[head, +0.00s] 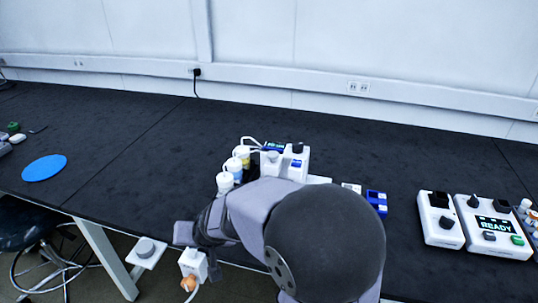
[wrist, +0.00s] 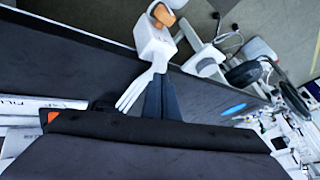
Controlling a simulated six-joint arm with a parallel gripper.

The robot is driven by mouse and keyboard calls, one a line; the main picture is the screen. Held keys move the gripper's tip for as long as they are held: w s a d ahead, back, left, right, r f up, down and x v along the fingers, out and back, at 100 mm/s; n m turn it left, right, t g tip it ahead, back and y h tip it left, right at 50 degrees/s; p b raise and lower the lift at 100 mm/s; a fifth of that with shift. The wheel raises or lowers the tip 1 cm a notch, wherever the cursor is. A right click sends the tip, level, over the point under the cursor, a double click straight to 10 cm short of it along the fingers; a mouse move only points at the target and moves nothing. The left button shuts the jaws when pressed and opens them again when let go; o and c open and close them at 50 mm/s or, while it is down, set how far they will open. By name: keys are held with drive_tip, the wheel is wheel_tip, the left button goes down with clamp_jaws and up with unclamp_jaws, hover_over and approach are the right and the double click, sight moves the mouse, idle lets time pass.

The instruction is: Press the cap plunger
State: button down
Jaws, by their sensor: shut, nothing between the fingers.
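No part can be picked out with certainty as the cap plunger. A white block with a rounded top and an orange part (head: 190,265) is at the table's front edge in the head view; it also shows at the top of the wrist view (wrist: 153,42). A white plate with a grey round knob (head: 146,249) is just left of it. My gripper (head: 184,233) is small and partly hidden by my arm, above and close to the white block. In the wrist view its dark fingers (wrist: 161,88) are together and empty, pointing towards the block. Contact cannot be told.
White bottles (head: 225,181) and a white device (head: 296,160) stand behind my arm. A blue box (head: 376,202) and white instruments, one reading READY (head: 496,226), are at right. A blue disc (head: 44,168) lies at left. The table between disc and bottles is clear.

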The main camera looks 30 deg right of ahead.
drive_tip(key=w+d+r+m+t+h, duration=0.3)
drive_tip(key=w+d+r+t+h, duration=0.2)
drive_tip(key=w+d+r, duration=0.4)
drive_tip(key=s+d+r+m+g+h, duration=0.1)
drive_tip(key=s+d+r+h, duration=0.3)
drive_tip(key=d+r+h, duration=0.3)
drive_tip(key=d+r, duration=0.1)
drive_tip(key=d, duration=0.4)
drive_tip(key=shift+h, duration=0.4)
hover_over(269, 153)
drive_tip(key=s+a, duration=0.2)
drive_tip(key=s, duration=0.1)
wheel_tip(269, 153, down, 2)
drive_tip(key=shift+w+d+f+b, duration=0.15)
drive_tip(key=shift+f+b, duration=0.2)
drive_tip(key=shift+f, duration=0.7)
drive_tip(key=shift+w+d+f+b, duration=0.1)
drive_tip(key=shift+f+b, duration=0.2)
drive_tip(key=shift+f, duration=0.7)
